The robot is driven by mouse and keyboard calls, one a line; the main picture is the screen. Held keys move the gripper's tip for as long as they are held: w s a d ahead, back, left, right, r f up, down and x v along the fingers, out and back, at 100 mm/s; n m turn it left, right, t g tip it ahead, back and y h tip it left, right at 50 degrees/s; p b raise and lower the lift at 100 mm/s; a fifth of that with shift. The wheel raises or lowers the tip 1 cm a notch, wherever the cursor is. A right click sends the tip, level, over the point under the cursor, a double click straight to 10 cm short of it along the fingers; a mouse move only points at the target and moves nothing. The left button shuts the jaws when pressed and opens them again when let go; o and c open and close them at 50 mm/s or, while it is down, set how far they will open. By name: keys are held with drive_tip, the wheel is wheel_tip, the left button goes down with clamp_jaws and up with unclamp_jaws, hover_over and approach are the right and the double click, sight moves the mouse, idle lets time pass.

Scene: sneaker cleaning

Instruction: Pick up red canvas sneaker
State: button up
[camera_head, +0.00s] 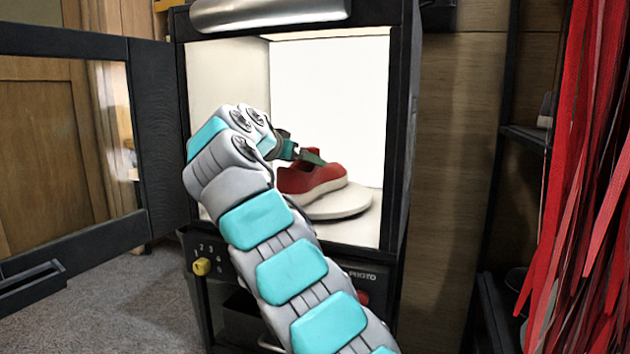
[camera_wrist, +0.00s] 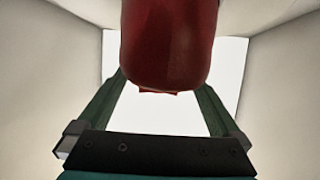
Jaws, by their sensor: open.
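The red sneaker (camera_head: 318,180), with a pale sole, sits on a round white turntable (camera_head: 345,205) inside a lit white box. My gripper (camera_head: 308,156) reaches into the box from the left, and its green fingers are at the shoe's upper part. In the wrist view, a rounded red end of the sneaker (camera_wrist: 168,45) fills the top middle. The two green fingers of my gripper (camera_wrist: 163,85) stand apart on either side of it, and the tips are partly hidden by the shoe. Contact cannot be made out. My arm hides the left part of the turntable.
The box (camera_head: 398,150) has a dark frame that stands close around my arm. Its dark-framed door (camera_head: 140,140) is open at the left. A panel with a yellow knob (camera_head: 202,266) lies below. Red strips (camera_head: 590,170) hang at the far right beside dark shelving.

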drive_tip(key=x, duration=0.4)
drive_tip(key=shift+w+f, duration=0.1)
drive_tip(key=shift+w, duration=0.1)
drive_tip(key=shift+c, duration=0.4)
drive_tip(key=c, duration=1.3)
